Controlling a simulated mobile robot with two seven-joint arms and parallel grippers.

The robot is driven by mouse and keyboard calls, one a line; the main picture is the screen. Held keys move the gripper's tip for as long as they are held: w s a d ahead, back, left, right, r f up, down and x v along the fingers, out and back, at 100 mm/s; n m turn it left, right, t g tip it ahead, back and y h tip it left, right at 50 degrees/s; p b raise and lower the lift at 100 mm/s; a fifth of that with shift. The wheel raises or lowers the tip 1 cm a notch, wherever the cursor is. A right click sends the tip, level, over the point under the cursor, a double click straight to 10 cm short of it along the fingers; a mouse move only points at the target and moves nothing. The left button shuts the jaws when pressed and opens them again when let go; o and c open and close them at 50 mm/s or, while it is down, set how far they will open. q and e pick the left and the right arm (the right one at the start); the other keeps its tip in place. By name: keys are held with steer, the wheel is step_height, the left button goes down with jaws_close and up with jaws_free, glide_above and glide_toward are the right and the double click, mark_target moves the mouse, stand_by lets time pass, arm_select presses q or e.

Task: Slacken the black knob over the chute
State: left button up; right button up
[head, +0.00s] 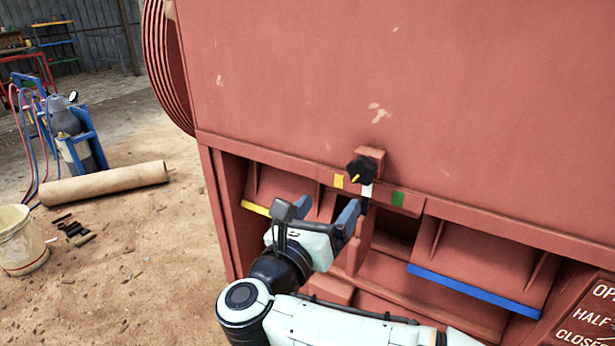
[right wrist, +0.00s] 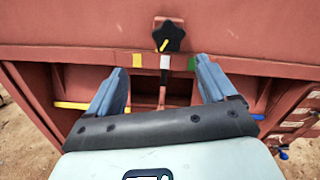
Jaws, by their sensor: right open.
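The black star-shaped knob (head: 361,171) with a yellow pointer mark sits on a red block on the crusher's front, above the chute opening (head: 396,247). It also shows in the right wrist view (right wrist: 168,36), top middle, beyond the fingertips. A white-tipped lever (head: 366,192) hangs just below the knob. A yellow patch (head: 339,181) is left of it and a green patch (head: 397,198) right of it. My right gripper (head: 327,208) is open and empty, below and left of the knob in the head view, not touching it. My left gripper is not in view.
The red crusher body (head: 400,90) fills the right side. Flaps with a yellow edge (head: 256,208) and a blue edge (head: 470,290) flank the opening. A lettered panel (head: 590,320) is at lower right.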

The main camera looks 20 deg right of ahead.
mark_target(359, 171)
steer(key=w+d, duration=0.2)
steer(key=d, duration=0.1)
steer(key=w+d+r+m, duration=0.1)
steer(key=w+d, duration=0.2)
steer(key=w+d+m, duration=0.1)
steer(key=w+d, duration=0.1)
steer(key=d, duration=0.2)
steer(key=shift+w+r+g, duration=0.15)
steer(key=shift+w+g, duration=0.15)
steer(key=shift+g, duration=0.1)
steer(key=shift+c, duration=0.3)
steer(key=c, duration=0.9)
